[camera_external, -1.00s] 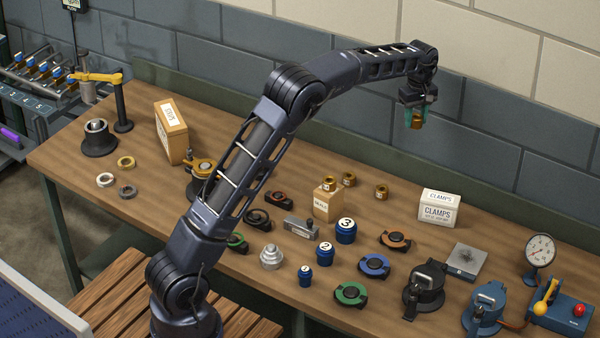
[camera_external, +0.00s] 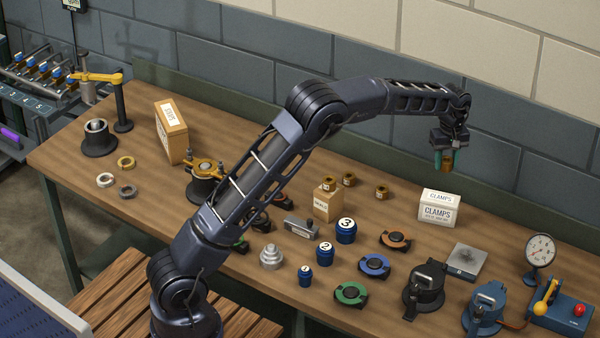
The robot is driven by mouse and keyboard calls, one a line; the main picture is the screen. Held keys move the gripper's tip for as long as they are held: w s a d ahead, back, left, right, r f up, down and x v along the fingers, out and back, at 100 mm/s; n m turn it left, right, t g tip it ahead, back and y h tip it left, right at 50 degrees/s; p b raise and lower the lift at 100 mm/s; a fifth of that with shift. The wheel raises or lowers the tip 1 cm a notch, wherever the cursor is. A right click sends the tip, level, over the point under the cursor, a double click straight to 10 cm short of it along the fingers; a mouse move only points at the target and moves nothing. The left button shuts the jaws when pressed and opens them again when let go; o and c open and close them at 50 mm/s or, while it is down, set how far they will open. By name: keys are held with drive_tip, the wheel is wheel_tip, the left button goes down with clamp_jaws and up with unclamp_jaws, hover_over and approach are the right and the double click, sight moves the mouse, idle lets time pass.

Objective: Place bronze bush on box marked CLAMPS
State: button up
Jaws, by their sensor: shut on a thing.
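My gripper (camera_external: 444,160) is in the air at the back right, above the white box marked CLAMPS (camera_external: 439,208). It is shut on a bronze bush (camera_external: 444,164), which is small and partly hidden by the fingers. A clear gap shows between the bush and the box top. The CLAMPS box stands upright on the bench and its top looks bare. More bronze bushes stand nearby: one on a small tan box (camera_external: 327,183), one on the bench behind that box (camera_external: 349,180), and one further right (camera_external: 382,192).
The workbench (camera_external: 250,135) has a raised back edge. Numbered blue cylinders (camera_external: 346,231), an orange and black flange (camera_external: 395,240), a grey plate (camera_external: 467,260) and a dial gauge (camera_external: 540,250) stand around the CLAMPS box. Bare wood lies left of the box.

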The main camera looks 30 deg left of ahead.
sight(441, 197)
wheel_tip(441, 197, down, 11)
drive_tip(key=shift+r, duration=0.15)
idle(0.4)
drive_tip(key=o, duration=1.2)
